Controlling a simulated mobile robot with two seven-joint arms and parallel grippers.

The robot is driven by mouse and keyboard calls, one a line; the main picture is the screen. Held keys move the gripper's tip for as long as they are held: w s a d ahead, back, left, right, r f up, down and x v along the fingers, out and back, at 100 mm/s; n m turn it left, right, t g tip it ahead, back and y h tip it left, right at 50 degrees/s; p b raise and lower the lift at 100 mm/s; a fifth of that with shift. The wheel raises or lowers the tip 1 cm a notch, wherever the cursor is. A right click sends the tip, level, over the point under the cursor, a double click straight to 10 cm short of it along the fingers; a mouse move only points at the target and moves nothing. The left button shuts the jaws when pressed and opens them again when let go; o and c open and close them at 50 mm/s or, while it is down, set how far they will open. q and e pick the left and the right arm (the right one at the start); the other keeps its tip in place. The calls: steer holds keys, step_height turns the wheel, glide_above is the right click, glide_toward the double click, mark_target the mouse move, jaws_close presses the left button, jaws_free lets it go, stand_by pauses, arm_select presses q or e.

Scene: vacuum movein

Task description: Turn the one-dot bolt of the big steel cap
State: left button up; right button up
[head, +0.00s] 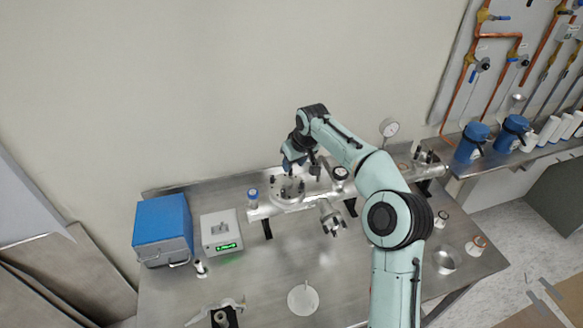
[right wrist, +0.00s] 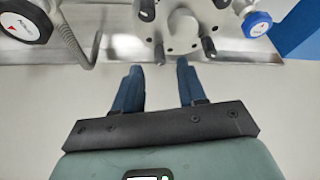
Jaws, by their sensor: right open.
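The big steel cap (head: 287,192) is a round flange on the horizontal steel pipe. In the right wrist view the cap (right wrist: 184,28) is at the top, with several dark bolts standing around its rim; I cannot make out dots on any of them. One bolt (right wrist: 209,48) stands at the near right of the rim, another (right wrist: 159,53) at the near left. My right gripper (head: 289,162) is over the back part of the cap. In the right wrist view its blue fingers (right wrist: 157,80) are apart and empty, short of the bolts. My left gripper is not in view.
A blue box (head: 162,230) and a controller with a green display (head: 221,232) sit at left. A gauge (head: 389,128) rises behind my arm. The front middle bench is fairly clear.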

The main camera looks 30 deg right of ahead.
mark_target(292, 170)
steer(key=shift+x, duration=1.7)
jaws_close()
